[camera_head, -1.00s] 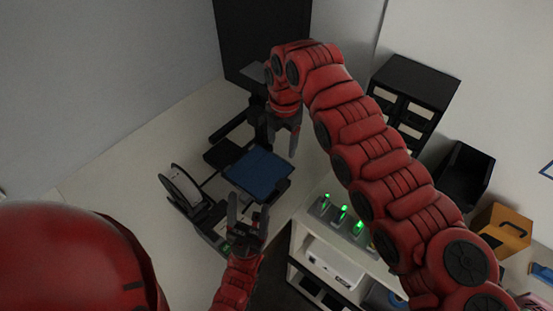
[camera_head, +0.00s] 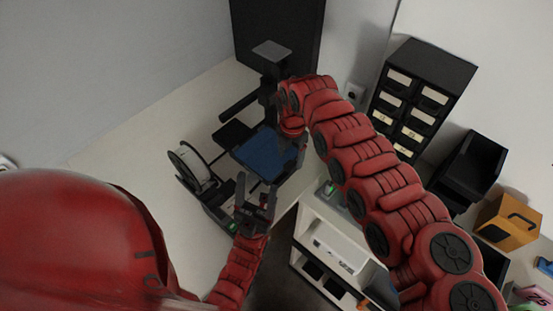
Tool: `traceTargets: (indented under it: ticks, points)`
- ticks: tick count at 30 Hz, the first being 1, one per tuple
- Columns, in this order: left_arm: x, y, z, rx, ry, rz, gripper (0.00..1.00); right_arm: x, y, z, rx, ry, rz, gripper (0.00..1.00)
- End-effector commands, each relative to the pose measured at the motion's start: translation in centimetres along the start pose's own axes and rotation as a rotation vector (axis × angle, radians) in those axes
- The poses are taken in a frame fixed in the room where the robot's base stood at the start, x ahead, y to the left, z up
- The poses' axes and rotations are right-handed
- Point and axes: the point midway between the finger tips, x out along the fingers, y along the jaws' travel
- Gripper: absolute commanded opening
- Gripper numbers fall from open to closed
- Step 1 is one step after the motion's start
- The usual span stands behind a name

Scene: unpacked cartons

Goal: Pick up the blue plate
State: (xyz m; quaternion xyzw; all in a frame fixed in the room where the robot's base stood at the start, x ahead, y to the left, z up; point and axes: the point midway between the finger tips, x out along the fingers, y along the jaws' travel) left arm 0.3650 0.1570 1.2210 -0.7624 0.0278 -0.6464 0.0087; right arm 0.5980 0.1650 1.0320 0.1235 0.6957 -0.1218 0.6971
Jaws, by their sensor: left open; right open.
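The blue plate (camera_head: 263,153) is a flat square lying on the bed of a black 3D printer (camera_head: 232,132) on the white table. My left gripper (camera_head: 254,188) is open and empty at the plate's front edge, its fingers pointing up in the picture toward it. I cannot tell whether the fingers touch the plate. My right gripper (camera_head: 297,150) is at the plate's right side, pointing down, open. The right arm hides part of this area, and its fingertips are dark and hard to make out.
A white spool (camera_head: 189,166) stands left of the plate. A white shelf unit (camera_head: 335,243) is at the lower right. A black drawer cabinet (camera_head: 420,95), a black bin (camera_head: 470,170) and an orange box (camera_head: 508,222) are at the right. The white table (camera_head: 120,145) is clear at left.

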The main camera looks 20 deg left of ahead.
Motion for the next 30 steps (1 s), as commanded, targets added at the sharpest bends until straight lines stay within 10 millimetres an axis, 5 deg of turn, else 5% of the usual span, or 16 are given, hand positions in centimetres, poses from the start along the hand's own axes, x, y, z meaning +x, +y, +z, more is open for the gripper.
traceTargets:
  ticks: [6, 14, 25, 30]
  points:
    - [-1.1, 0.1, 0.2, 0.0, 0.0, 0.0, 0.68, 3.0, 0.1, 0.0, -0.001, 0.0, -0.002, 0.72]
    - [-1.1, 0.1, 0.2, 0.0, 0.0, 0.0, 0.68, 3.1, 0.1, 0.0, -0.001, -0.001, 0.0, 0.71]
    - [-1.1, 0.1, 0.2, 0.0, 0.0, 0.0, 0.68, 3.1, 0.1, 0.0, 0.0, 0.0, 0.0, 0.04]
    - [-1.1, 0.1, 0.2, 0.0, 0.0, 0.0, 0.68, 3.1, 0.1, 0.0, 0.0, 0.0, 0.0, 0.0]
